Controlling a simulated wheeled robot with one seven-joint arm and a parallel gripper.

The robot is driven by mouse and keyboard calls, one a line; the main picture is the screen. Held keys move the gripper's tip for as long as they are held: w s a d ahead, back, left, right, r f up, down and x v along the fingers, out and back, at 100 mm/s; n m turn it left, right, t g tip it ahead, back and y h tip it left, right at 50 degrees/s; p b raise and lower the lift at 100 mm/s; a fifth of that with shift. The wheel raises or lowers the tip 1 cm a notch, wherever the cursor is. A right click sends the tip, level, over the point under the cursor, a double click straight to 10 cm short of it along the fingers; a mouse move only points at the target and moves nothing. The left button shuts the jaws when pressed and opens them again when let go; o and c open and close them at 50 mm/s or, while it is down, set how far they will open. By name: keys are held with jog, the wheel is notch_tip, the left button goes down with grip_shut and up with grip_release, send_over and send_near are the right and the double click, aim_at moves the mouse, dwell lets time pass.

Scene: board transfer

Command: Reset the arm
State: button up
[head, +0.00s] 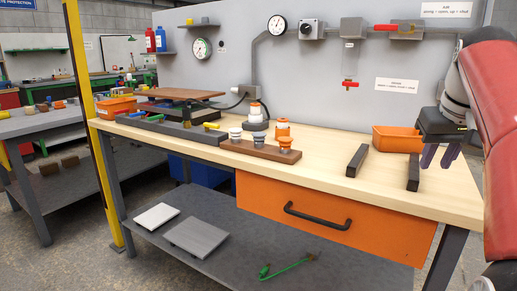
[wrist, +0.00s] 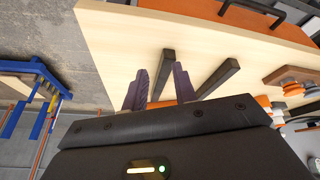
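My gripper (head: 438,154) hangs at the right side of the head view, above the right end of the workbench (head: 330,172). Its two purple fingers point down and stand apart with nothing between them. The red and grey links of my arm fill the right edge of the head view. Two dark bars (head: 357,160) (head: 413,172) lie on the bench to the left of my gripper, and both also show in the wrist view (wrist: 218,78).
An orange bin (head: 397,139) stands at the back, close to my gripper. A brown board (head: 262,150) carries several orange, white and grey parts. An orange drawer (head: 330,232) with a black handle hangs under the bench. A grey panel with a gauge and valves stands behind.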

jog(key=s+a+f, duration=0.7)
jog(key=a+f, duration=0.2)
jog(key=a, duration=0.3)
jog(key=s+a+f, duration=0.3)
jog(key=s+f, duration=0.2)
jog(key=f, duration=0.2)
jog(key=s+a+f+n+t+y, duration=0.1)
jog(key=s+a+f, duration=0.3)
jog(key=s+f, duration=0.2)
notch_tip(320, 180, down, 2)
jog(key=shift+f+n, duration=0.1)
jog(key=shift+n, duration=0.2)
jog(key=shift+a, duration=0.1)
